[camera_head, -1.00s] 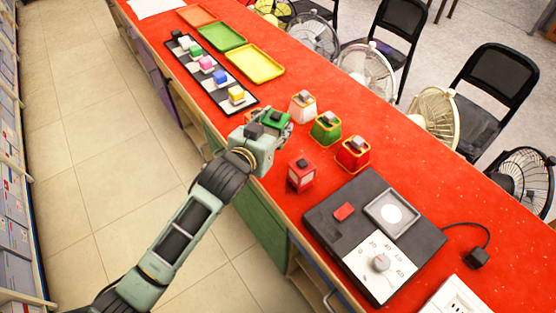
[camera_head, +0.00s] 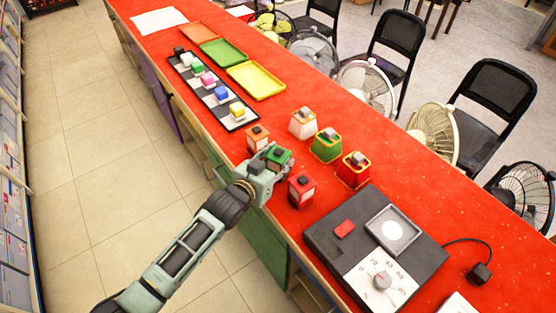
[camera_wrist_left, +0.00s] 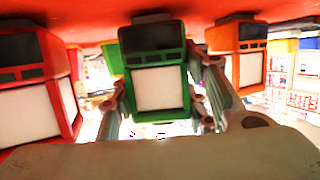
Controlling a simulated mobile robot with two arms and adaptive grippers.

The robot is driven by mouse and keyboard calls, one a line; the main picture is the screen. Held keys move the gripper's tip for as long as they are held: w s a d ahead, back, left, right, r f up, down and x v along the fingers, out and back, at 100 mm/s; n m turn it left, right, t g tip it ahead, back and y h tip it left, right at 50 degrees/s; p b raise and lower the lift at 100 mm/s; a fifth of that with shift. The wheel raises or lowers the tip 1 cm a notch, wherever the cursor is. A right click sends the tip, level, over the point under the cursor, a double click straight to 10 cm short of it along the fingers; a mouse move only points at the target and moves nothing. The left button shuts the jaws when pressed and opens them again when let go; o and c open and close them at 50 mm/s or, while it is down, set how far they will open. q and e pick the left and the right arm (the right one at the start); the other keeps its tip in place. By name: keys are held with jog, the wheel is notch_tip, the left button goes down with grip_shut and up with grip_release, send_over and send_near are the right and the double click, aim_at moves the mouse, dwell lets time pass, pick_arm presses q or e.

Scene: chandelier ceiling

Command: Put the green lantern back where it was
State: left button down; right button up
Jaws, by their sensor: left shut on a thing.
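My left gripper (camera_head: 272,163) is shut on a small green lantern (camera_head: 279,156) with a dark cap, at the near edge of the red counter. The green lantern stands upright in line between an orange lantern (camera_head: 257,138) and a red lantern (camera_head: 301,189). In the left wrist view the green lantern (camera_wrist_left: 158,75) is between my fingers, with the red lantern (camera_wrist_left: 35,85) to the left and the orange lantern (camera_wrist_left: 237,60) to the right. I cannot tell whether its base touches the counter. My right gripper is not in view.
Behind are white (camera_head: 303,123), green (camera_head: 326,146) and red (camera_head: 353,170) capped holders. A dark device with a dial (camera_head: 381,281) lies at the right. A strip of coloured blocks (camera_head: 212,91) and several trays (camera_head: 256,80) lie farther back. Fans and chairs stand beyond the counter.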

pick_arm(q)
jog(key=c, duration=1.5)
grip_release()
jog(key=shift+f, duration=0.15)
jog(key=o, duration=0.5)
jog(key=shift+s, duration=0.1)
jog(key=v, duration=1.2)
jog(key=shift+r+b, duration=0.2)
jog(key=shift+b, duration=0.2)
